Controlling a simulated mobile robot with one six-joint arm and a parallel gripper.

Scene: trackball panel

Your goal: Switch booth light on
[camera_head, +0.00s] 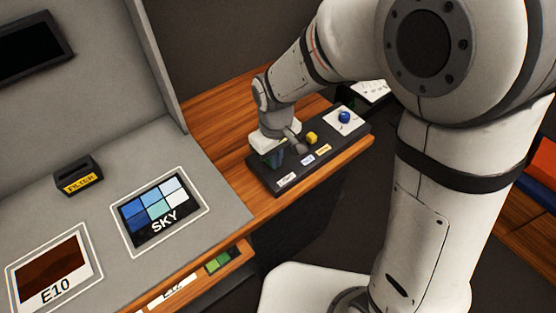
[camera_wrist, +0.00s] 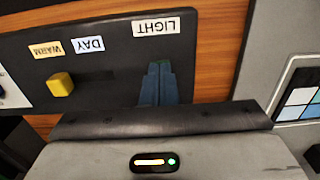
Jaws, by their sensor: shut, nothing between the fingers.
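The dark control panel (camera_head: 262,178) lies on the wooden desk; it also fills the upper left of the wrist view (camera_wrist: 110,50). It carries a white LIGHT label (camera_wrist: 156,28), a DAY label (camera_wrist: 88,46) and a WARM label (camera_wrist: 47,49). A yellow knob (camera_wrist: 60,84) stands near the DAY and WARM labels, and it shows in the head view (camera_head: 311,138). My gripper (camera_wrist: 160,70) is shut and empty, fingertips pointing at the panel beside the LIGHT label. Its fingers cover that spot, so I cannot see a light switch or tell whether they touch anything.
A blue trackball (camera_head: 344,117) sits at the panel's far end. The grey booth (camera_head: 100,150) on the left holds a FILTER block (camera_head: 78,177), a SKY card (camera_head: 160,212) and an E10 card (camera_head: 55,270). A drawer with a green card (camera_head: 219,261) is below.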

